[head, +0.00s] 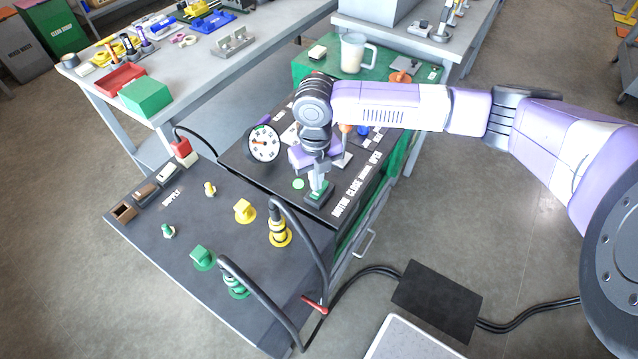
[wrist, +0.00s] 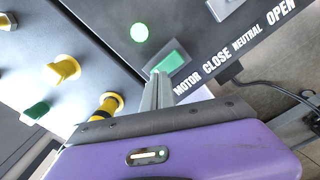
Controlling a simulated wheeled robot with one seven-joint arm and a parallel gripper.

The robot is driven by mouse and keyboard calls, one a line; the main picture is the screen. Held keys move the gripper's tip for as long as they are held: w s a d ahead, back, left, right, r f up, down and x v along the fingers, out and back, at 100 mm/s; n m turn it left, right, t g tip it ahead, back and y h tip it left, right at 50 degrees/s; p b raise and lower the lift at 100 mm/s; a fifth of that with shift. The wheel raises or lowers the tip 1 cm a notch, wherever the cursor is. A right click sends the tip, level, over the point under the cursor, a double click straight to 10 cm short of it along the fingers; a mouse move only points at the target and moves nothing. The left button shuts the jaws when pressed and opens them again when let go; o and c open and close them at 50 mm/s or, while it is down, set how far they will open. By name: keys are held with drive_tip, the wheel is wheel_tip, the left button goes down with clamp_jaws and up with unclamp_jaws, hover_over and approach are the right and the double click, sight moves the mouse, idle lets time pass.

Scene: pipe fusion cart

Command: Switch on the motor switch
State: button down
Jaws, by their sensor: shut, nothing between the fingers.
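The motor switch is a green rocker (wrist: 170,63) in a dark frame beside the "MOTOR" label. In the head view the switch (head: 321,192) sits near the front edge of the dark panel, partly hidden by my fingers. My gripper (head: 316,186) points down at it, shut and empty. In the wrist view the closed fingertips (wrist: 159,80) are at the edge of the rocker; I cannot tell whether they touch it. A round green lamp (wrist: 139,32) near the switch looks lit; it also shows in the head view (head: 298,184).
A dial gauge (head: 264,143) stands left of my gripper. The lower panel carries yellow (head: 244,210) and green (head: 202,257) knobs and cabled plugs (head: 279,232). A clear jug (head: 353,53) stands on the green surface behind. A cable and black box (head: 436,300) lie on the floor.

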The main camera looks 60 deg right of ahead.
sight(316, 193)
wheel_tip(316, 193, up, 5)
drive_tip(key=p, duration=0.3)
idle(0.8)
